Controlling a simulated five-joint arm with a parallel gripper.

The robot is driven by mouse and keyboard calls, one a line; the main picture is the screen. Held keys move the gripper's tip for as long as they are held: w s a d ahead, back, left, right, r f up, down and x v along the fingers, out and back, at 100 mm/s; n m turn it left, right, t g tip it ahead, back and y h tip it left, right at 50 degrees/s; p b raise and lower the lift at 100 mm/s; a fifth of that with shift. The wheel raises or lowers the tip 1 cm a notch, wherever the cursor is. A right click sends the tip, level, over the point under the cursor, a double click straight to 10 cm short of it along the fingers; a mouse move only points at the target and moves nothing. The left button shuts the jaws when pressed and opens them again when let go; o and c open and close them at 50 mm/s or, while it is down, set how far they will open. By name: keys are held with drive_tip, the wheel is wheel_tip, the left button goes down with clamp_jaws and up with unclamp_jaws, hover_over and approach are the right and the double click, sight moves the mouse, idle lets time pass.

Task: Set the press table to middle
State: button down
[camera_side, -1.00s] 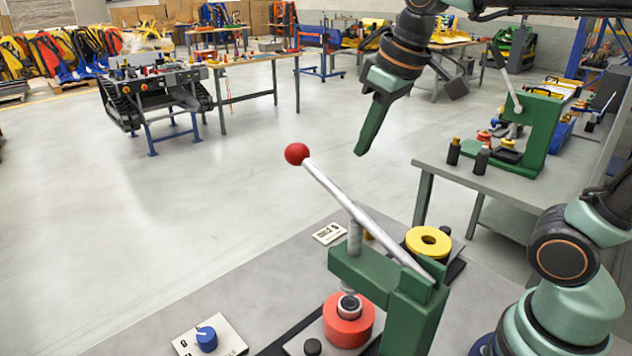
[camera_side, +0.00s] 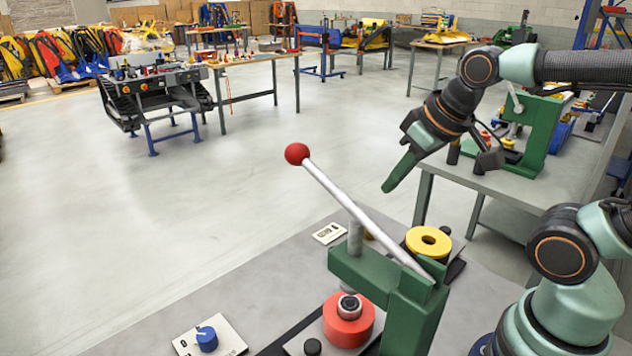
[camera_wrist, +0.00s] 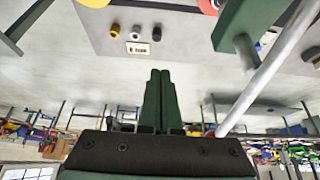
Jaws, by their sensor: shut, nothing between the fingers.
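The green press (camera_side: 410,310) stands on the grey bench, and its silver lever (camera_side: 345,207) slopes up left to a red ball. A dark strip (camera_side: 275,345), seemingly the press table's base, runs beneath the press. A red ring-shaped carrier (camera_side: 349,328) sits under the ram. A yellow ring-shaped carrier (camera_side: 428,241) sits at the back of the press. The table's exact setting is hard to tell. My gripper (camera_side: 386,188) is shut and empty, in the air above and behind the press. In the wrist view its fingers (camera_wrist: 160,75) are together, with the lever (camera_wrist: 270,75) to the right.
A white plate with a blue knob (camera_side: 207,339) lies at the front left of the bench. A small label plate (camera_side: 329,233) lies near the back edge. A second bench (camera_side: 500,190) with another green press (camera_side: 540,135) stands behind right. Open floor lies to the left.

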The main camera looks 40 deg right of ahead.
idle(0.3)
drive_tip(key=c, duration=0.9)
unclamp_jaws()
drive_tip(key=shift+d, duration=0.2)
drive_tip(key=o, duration=0.4)
drive_tip(key=d+f+m+g, duration=0.1)
drive_tip(key=d, duration=0.3)
drive_tip(key=w+d+f+m+g, duration=0.1)
drive_tip(key=d+m, duration=0.1)
drive_tip(key=d, duration=0.2)
drive_tip(key=d+f+m+g+h, duration=0.1)
drive_tip(key=d, duration=0.3)
drive_tip(key=shift+w+f+m, duration=0.15)
drive_tip(key=shift+w+m, duration=0.2)
drive_tip(key=shift+m, duration=0.05)
drive_tip(key=shift+c, duration=0.2)
drive_tip(key=m+g+y, duration=0.1)
drive_tip(key=m+g, duration=0.2)
drive_tip(key=m, duration=0.1)
hover_over(446, 228)
wheel_tip(446, 228, down, 6)
wheel_tip(446, 228, down, 12)
drive_tip(key=shift+a+r, duration=0.1)
drive_tip(key=shift+r, duration=0.15)
clamp_jaws()
